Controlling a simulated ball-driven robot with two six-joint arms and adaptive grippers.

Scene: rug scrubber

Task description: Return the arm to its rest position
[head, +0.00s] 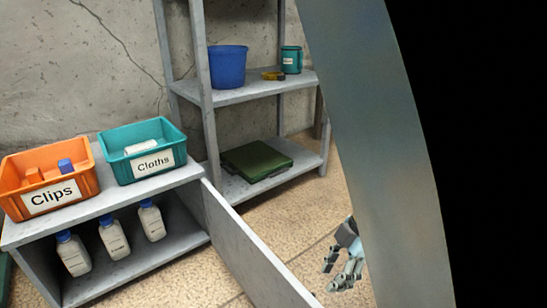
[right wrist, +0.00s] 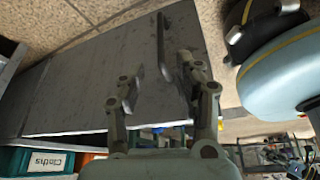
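My right gripper (head: 335,272) shows at the lower right of the head view, just right of the swung-open grey cabinet door (head: 245,245), partly hidden by a large grey curved shape. In the right wrist view its two fingers (right wrist: 160,85) are spread apart with nothing held between them. A door panel (right wrist: 85,85) with a dark bar handle (right wrist: 163,45) lies beyond the fingertips. I cannot tell if any finger touches the handle. My left gripper is not in view.
On the low cabinet stand an orange Clips bin (head: 50,184) and a teal Cloths bin (head: 145,155); several white bottles (head: 115,240) stand inside. Floor right of the door is clear.

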